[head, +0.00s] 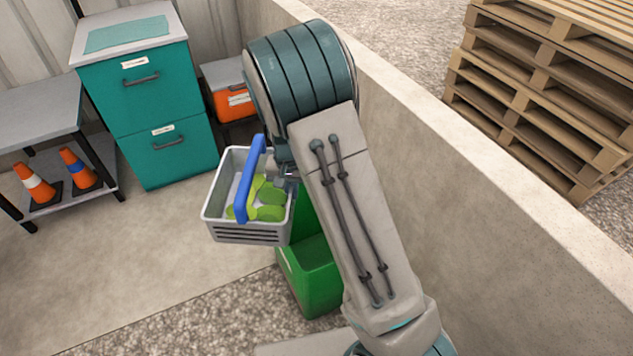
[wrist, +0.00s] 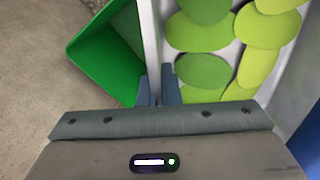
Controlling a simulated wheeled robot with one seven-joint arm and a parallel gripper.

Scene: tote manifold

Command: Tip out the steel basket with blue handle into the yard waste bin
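The steel basket (head: 247,233) is light grey with slotted sides and a raised blue handle (head: 252,178). It is roughly upright and holds several green leaf-like pieces (head: 265,195). My gripper (head: 289,173) is at its right rim. In the wrist view, the fingers (wrist: 158,88) sit on either side of the basket wall (wrist: 151,35), shut on it. The green yard waste bin (head: 313,280) stands just right of and below the basket, partly hidden by basket and arm. Its open inside (wrist: 108,55) looks empty in the wrist view.
A teal drawer cabinet (head: 155,115) stands behind the basket. An orange box (head: 233,103) is beside it, and a grey table (head: 40,105) with two traffic cones is left. A concrete wall (head: 450,170) runs along the right, with pallets (head: 545,90) beyond. Floor at left is clear.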

